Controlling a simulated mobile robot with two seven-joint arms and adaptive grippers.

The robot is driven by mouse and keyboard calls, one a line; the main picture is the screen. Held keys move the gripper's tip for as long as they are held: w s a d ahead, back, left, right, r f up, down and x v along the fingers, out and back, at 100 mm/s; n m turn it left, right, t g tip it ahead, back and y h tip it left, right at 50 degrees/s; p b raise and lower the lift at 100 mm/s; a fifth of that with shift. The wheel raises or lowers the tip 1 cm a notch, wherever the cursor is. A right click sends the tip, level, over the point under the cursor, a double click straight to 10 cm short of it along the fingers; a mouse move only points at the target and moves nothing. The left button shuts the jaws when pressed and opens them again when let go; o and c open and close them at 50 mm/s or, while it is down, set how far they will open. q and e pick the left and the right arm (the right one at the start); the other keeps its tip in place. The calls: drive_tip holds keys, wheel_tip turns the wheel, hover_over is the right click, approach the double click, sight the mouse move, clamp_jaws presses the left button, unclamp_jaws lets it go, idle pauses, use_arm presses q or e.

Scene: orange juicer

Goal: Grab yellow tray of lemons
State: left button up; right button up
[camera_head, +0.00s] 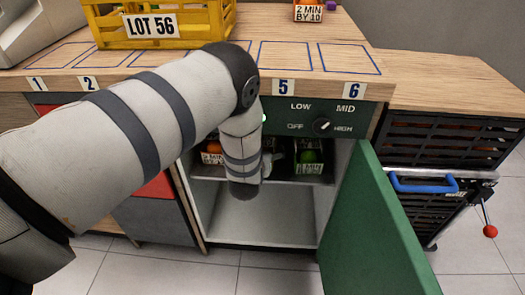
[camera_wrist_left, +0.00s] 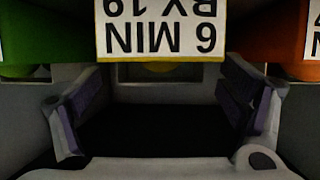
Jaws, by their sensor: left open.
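My left arm reaches into the open lower cabinet in the head view, and its forearm and wrist cover the middle of the shelf there. In the left wrist view, the picture is upside down and a tray with a "6 MIN BY 19" label (camera_wrist_left: 160,30) is centred ahead, with a small yellow patch below it. My left gripper (camera_wrist_left: 155,105) is open, its two purple-padded fingers apart and seemingly empty between them. Contact with the tray cannot be told. My right gripper is not in view.
An orange-fruit tray (camera_head: 212,156) and a green-fruit tray (camera_head: 309,160) flank the wrist on the shelf. The green door (camera_head: 375,230) stands open at right. A yellow "LOT 56" crate (camera_head: 190,37) and a small labelled tray (camera_head: 308,13) stand on the counter.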

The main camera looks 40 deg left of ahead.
use_arm(q)
drive_tip(key=shift+x, duration=0.85)
drive_tip(key=shift+w+a+f, duration=0.15)
drive_tip(key=shift+w+f, duration=0.05)
drive_tip(key=shift+w, duration=0.05)
drive_tip(key=shift+s, duration=0.1)
drive_tip(key=c, duration=1.3)
drive_tip(key=shift+c, duration=0.2)
